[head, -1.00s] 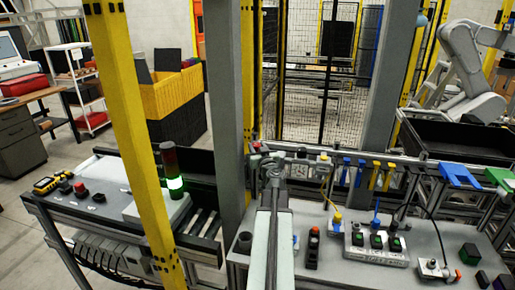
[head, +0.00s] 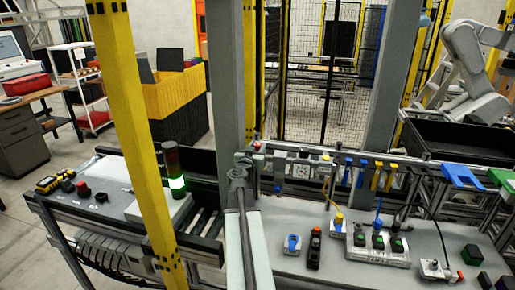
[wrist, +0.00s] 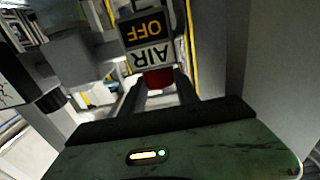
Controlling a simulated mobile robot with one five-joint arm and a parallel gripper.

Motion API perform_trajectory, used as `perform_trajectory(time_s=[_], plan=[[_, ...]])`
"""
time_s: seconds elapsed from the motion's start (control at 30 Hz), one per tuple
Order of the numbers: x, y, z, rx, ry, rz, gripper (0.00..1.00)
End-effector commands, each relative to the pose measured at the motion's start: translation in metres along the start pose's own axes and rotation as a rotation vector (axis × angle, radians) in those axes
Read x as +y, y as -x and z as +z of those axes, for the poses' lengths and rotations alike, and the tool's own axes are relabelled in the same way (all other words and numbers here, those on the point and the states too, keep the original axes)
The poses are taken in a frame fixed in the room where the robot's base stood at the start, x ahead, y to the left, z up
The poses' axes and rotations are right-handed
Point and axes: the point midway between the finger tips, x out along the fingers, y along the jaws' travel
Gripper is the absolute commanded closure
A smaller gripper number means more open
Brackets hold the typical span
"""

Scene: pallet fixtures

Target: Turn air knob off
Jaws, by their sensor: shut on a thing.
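The red air knob (wrist: 158,78) shows in the wrist view, just below an upside-down sign (wrist: 147,40) reading AIR and OFF. My gripper (wrist: 163,88) has its two dark fingers on either side of the knob and is shut on it. The fingers hide part of the knob, and its turn position is not clear. In the head view my arm reaches forward to the grey post, with the gripper end (head: 240,165) near it. The fingers are too small to make out there.
A grey bench top (head: 330,268) with a blue knob (head: 292,243), a black-and-red switch (head: 314,248) and a box of green buttons (head: 377,243) lies right of my arm. A yellow post (head: 135,130) and a lit signal tower (head: 174,172) stand to the left.

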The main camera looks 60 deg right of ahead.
Motion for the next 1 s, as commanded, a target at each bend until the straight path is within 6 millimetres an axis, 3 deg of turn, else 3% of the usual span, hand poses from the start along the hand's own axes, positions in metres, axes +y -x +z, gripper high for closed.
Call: perform_trajectory(time_s=[0.37,0.4,0.47,0.8,1.0], plan=[[0.0,0.0,0.0,0.0,0.0,0.004,1.0],[0.0,0.0,0.0,0.0,0.0,0.004,0.52],[0.0,0.0,0.0,0.0,0.0,0.004,0.41],[0.0,0.002,0.0,0.0,0.0,0.003,0.41],[-0.004,0.027,0.0,0.0,0.0,0.002,0.41]])
